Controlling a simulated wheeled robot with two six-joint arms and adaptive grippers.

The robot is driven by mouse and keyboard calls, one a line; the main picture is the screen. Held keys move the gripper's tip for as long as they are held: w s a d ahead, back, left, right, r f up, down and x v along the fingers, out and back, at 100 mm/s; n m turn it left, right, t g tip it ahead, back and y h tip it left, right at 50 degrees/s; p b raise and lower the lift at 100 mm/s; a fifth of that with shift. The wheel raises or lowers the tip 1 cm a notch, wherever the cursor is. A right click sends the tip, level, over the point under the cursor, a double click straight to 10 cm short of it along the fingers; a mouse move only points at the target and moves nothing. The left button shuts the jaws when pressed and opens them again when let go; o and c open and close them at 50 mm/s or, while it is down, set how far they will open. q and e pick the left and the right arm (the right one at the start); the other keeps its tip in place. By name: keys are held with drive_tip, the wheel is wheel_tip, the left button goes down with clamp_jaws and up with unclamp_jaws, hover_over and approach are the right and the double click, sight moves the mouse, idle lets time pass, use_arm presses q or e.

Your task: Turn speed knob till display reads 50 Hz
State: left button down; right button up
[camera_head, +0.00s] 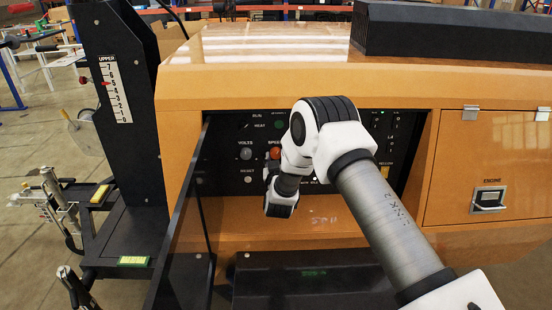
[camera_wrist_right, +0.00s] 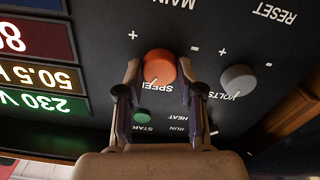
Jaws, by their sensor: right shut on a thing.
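The orange-red speed knob (camera_wrist_right: 160,66) is on the black control panel, with the word SPEED beside it, upside down in the right wrist view. My right gripper (camera_wrist_right: 160,78) is shut on it, one finger on each side. In the head view the knob (camera_head: 275,153) shows just left of my right wrist, and the gripper reaches in below it. The display (camera_wrist_right: 40,75) is partly cut off at the left of the wrist view. Its brown row appears to read 50.5, with the unit cut off.
The grey volts knob (camera_wrist_right: 238,80) is beside the speed knob, close to one finger. The green start button (camera_wrist_right: 141,116) lies under the gripper in the wrist picture. A dark open panel door (camera_head: 188,215) stands left of the panel recess. A closed orange engine door (camera_head: 490,165) is at the right.

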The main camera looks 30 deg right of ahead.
drive_tip(key=n, duration=0.5)
idle(0.5)
drive_tip(key=o, duration=0.9)
drive_tip(key=shift+o, duration=1.3)
drive_tip(key=shift+d, duration=0.1)
drive_tip(key=shift+w+f, duration=0.1)
drive_tip(key=shift+f, duration=0.05)
drive_tip(key=v, duration=1.2)
